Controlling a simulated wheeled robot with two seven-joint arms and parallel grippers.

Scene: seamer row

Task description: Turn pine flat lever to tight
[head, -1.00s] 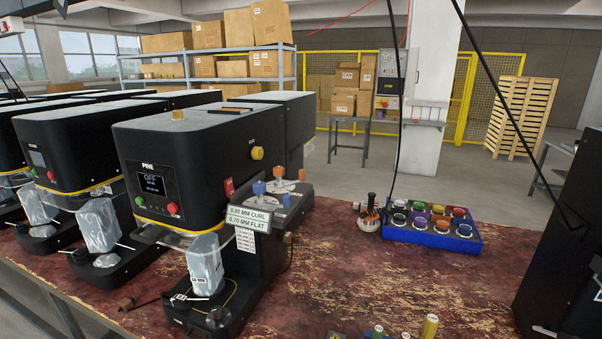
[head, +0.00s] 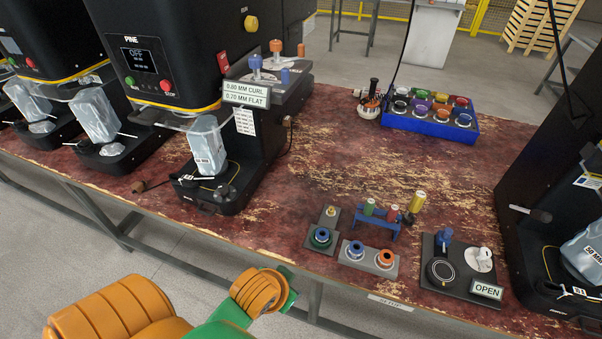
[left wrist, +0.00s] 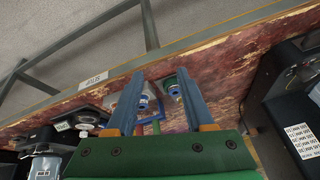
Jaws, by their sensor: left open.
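The black Pine machine (head: 150,60) stands at the back left of the bench, its screen reading OFF. On its right side plate are a blue-knobbed lever (head: 256,66) and an orange-knobbed lever (head: 276,47), with a blue and an orange peg beside them. A sign (head: 246,94) reads 0.80 MM CURL and 0.70 MM FLAT; I cannot tell which lever is the flat one. My left gripper shows open and empty in the left wrist view (left wrist: 160,76), over the bench's front area, apart from the levers. Its fingers are hidden in the head view. My right gripper is not in view.
Gauge blocks with coloured rings (head: 369,257) and a blue peg rack (head: 377,224) stand at the front middle. Right of them is a black plate (head: 466,268) with an OPEN sign. A blue tray (head: 430,124) of coloured pots sits behind. Another machine (head: 550,180) stands right. The bench middle is clear.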

